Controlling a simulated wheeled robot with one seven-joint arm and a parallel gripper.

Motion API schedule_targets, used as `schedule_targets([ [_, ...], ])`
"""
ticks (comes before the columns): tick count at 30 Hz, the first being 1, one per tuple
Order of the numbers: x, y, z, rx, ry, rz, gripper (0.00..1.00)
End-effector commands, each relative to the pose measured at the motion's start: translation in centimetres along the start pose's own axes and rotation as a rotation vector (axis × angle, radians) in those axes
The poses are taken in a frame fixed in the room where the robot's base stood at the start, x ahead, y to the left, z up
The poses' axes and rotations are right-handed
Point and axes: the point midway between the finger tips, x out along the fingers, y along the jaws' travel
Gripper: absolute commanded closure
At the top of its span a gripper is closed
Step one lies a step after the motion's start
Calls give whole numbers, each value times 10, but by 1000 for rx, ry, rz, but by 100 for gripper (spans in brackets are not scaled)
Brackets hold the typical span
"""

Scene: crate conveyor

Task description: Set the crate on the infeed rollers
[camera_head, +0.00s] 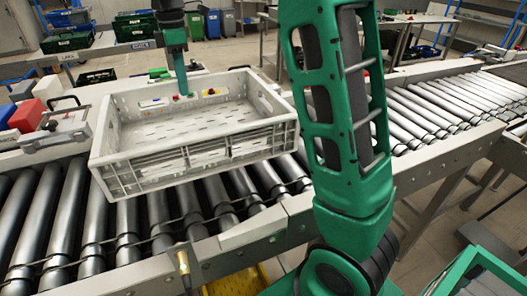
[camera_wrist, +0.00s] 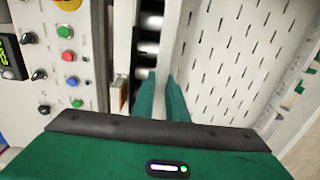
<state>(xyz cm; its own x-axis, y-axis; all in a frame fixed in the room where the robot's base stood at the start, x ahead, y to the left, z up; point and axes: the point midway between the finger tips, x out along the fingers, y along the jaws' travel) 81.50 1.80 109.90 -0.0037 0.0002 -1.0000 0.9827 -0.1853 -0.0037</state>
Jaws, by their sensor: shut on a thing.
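The crate (camera_head: 205,152) is light grey, open-topped and empty, with slotted walls. It is over the infeed rollers (camera_head: 68,215) at the left, roughly level and turned a little against them; I cannot tell whether its base touches them. My gripper (camera_head: 181,88) comes down at the crate's far wall. In the wrist view my green fingers (camera_wrist: 163,95) are shut on the crate's wall, with the perforated crate floor (camera_wrist: 245,50) to the right. The fingertips are partly hidden.
A control panel (camera_wrist: 65,50) with coloured buttons and knobs stands close left of my gripper in the wrist view. Red boxes (camera_head: 26,115) are left of the crate. The rollers (camera_head: 430,110) at the right are bare. Dark green crates (camera_head: 66,42) are stacked behind.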

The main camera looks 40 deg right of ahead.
Motion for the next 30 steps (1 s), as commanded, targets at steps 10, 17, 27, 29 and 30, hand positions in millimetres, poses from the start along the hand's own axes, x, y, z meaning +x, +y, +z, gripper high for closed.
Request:
schedule_targets([
  [10, 0, 1, 4, 6, 0, 0, 100],
  [17, 0, 1, 7, 10, 0, 0, 100],
  [27, 46, 1, 8, 10, -1, -2, 100],
  [29, 53, 1, 8, 10, -1, -2, 100],
  [30, 57, 1, 8, 10, -1, -2, 100],
])
